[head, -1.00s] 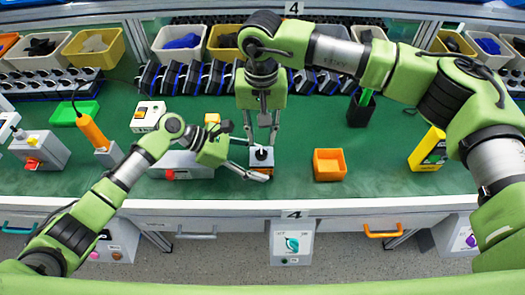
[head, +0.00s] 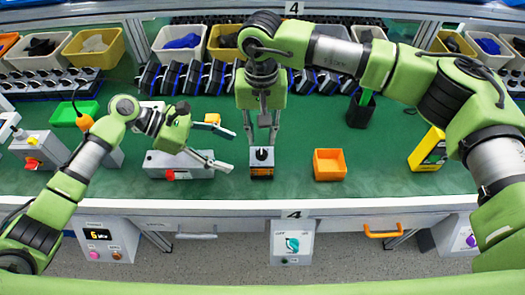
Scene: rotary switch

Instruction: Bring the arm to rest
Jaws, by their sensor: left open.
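The rotary switch (head: 261,171) is a small box with an orange lower part, a grey top and a black knob. It stands upright on the green table near the front edge. My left gripper (head: 229,151) is open and empty, to the left of the switch and apart from it, with its fingers pointing right. My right gripper (head: 262,144) points straight down just above the switch. Its two fingers are spread apart, with nothing clearly held between them.
An orange open box (head: 329,164) stands right of the switch. A grey box with a red button (head: 184,165) lies under my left gripper. A yellow device (head: 428,150) and a black holder (head: 361,111) stand further right. Bins and black parts line the back.

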